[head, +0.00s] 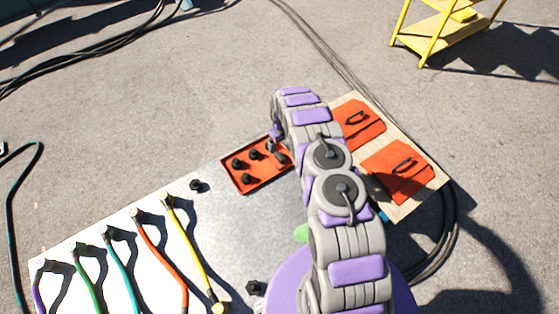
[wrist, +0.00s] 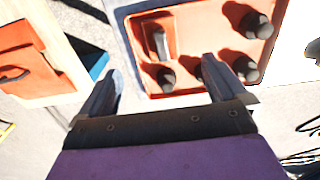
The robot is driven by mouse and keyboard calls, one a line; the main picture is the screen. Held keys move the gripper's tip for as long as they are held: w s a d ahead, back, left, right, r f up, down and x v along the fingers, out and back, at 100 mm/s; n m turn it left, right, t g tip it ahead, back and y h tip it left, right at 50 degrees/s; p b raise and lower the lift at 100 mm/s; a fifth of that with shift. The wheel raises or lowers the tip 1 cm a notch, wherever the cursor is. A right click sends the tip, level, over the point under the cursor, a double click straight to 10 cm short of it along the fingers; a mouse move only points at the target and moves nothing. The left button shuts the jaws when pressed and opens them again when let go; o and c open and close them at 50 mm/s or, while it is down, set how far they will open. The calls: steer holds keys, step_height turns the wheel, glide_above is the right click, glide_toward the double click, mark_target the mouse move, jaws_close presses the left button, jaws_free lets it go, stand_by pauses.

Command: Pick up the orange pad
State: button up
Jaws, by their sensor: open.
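Two orange pads, an upper one (head: 368,132) and a lower one (head: 385,185), each with a black handle, lie on a pale wooden board right of my arm in the head view. My arm covers part of the upper pad's left side. One orange pad (wrist: 25,45) also shows at the left edge of the wrist view, apart from my fingers. My gripper (wrist: 163,82) is open, with nothing between its fingers.
The orange tray also shows in the head view (head: 262,182) on a pale table (head: 225,222). Several coloured cables, including a yellow one (head: 190,240), lie at the table's left. Loose black cables (head: 445,235) curve beside the wooden board (head: 415,205). A yellow stand (head: 440,30) is at the back right.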

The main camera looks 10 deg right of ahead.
mark_target(281, 157)
step_height(281, 157, down, 9)
steer(key=shift+r+b, duration=0.1)
steer(key=shift+b, duration=1)
steer(key=shift+w+a+f+b, duration=0.1)
steer(key=shift+f+b, duration=0.5)
steer(key=shift+f, duration=0.8)
steer(key=shift+w+f+b, duration=0.1)
steer(key=shift+f+b, duration=0.5)
steer(key=shift+f, duration=0.8)
steer(key=shift+s, duration=0.1)
steer(key=c, duration=1.2)
